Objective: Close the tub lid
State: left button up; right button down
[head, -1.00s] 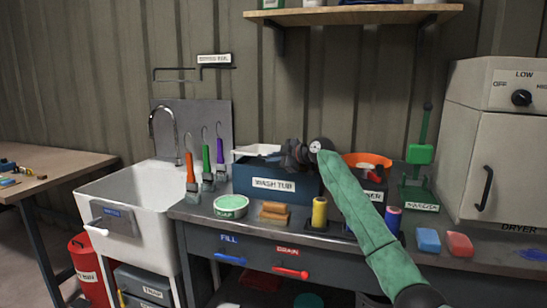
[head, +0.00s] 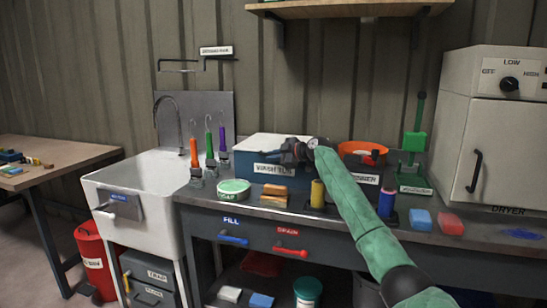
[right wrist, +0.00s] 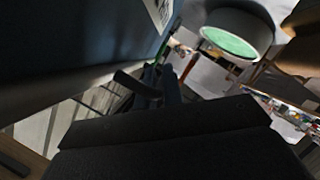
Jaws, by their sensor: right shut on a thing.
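The wash tub (head: 256,172) is a dark blue box with a white label, standing on the bench against the wall. Its white lid (head: 268,142) lies across the top and looks flat or nearly so; the arm hides its front right part. My right gripper (head: 283,156) is at the tub's upper front edge, shut on what looks like the lid's front edge; the grip itself is hard to see. In the right wrist view the dark fingers (right wrist: 158,88) are beside the tub's dark blue wall (right wrist: 70,45). My left gripper is not in view.
A green soap tin (head: 233,188), orange sponges (head: 273,194) and a yellow spool (head: 317,193) stand in front of the tub. An orange-rimmed rinse tub (head: 362,150) is to its right. The sink (head: 140,190) is left, the dryer (head: 500,150) right.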

jog(key=c, duration=1.5)
grip_release()
jog(key=shift+s+f, duration=0.1)
jog(key=shift+f, duration=0.35)
jog(key=shift+r, duration=0.2)
jog(key=shift+s+d+r, duration=0.1)
jog(key=shift+s+d, duration=0.05)
jog(key=shift+d, duration=0.35)
jog(key=v, duration=0.6)
jog(key=shift+s+d+r+b, duration=0.1)
jog(key=shift+s+d+b, duration=0.15)
jog(key=shift+b, duration=0.15)
